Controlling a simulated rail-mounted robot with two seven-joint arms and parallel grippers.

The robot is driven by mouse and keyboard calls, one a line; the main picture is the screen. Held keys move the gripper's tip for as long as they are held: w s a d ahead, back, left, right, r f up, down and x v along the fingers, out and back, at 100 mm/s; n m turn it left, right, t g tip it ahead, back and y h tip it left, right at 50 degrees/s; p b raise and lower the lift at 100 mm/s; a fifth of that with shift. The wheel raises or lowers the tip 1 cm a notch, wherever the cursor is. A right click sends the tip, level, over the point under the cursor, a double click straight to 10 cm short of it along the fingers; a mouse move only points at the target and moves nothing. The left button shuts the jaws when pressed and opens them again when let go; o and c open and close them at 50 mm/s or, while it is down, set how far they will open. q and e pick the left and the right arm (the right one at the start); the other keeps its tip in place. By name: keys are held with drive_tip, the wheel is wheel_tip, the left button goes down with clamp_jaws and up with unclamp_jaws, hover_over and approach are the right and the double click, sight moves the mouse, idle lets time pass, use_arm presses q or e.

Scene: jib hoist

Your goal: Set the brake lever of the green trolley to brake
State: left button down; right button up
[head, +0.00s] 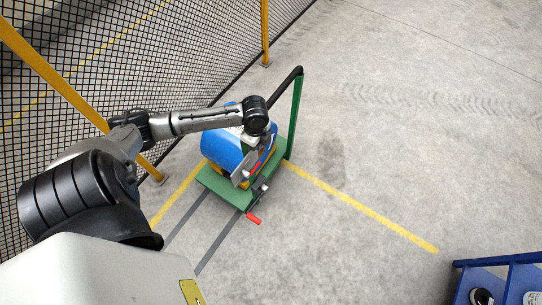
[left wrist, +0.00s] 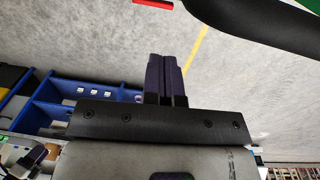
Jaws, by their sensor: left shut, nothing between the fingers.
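The green trolley (head: 219,187) stands on the floor in the middle of the head view, with a tall green post and a black handle bar (head: 286,84) at its far right. Its brake lever (head: 253,218) has a red grip and sticks out low at the near right corner of the deck. My left gripper (head: 244,175) is over the trolley's right side, above and behind the lever in the picture. In the left wrist view its dark fingers (left wrist: 166,60) are together and empty. A red bar (left wrist: 152,3) shows at that view's top edge; I cannot tell whether it is the lever.
A blue drum (head: 222,150) lies on the trolley under my left arm. Black mesh fencing with yellow posts (head: 265,30) runs along the left. A blue rack (head: 500,262) stands at the lower right. Floor right of the trolley is clear, with a yellow line (head: 360,207).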

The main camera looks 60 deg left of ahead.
sight(258, 164)
idle(0.3)
use_arm(q)
drive_tip(key=shift+f, duration=0.1)
drive_tip(key=f, duration=1.3)
drive_tip(key=shift+s+d+f, duration=0.1)
drive_tip(key=shift+s+f, duration=0.25)
drive_tip(key=shift+f, duration=0.05)
drive_tip(key=shift+w+f, duration=0.15)
drive_tip(key=shift+f, duration=0.2)
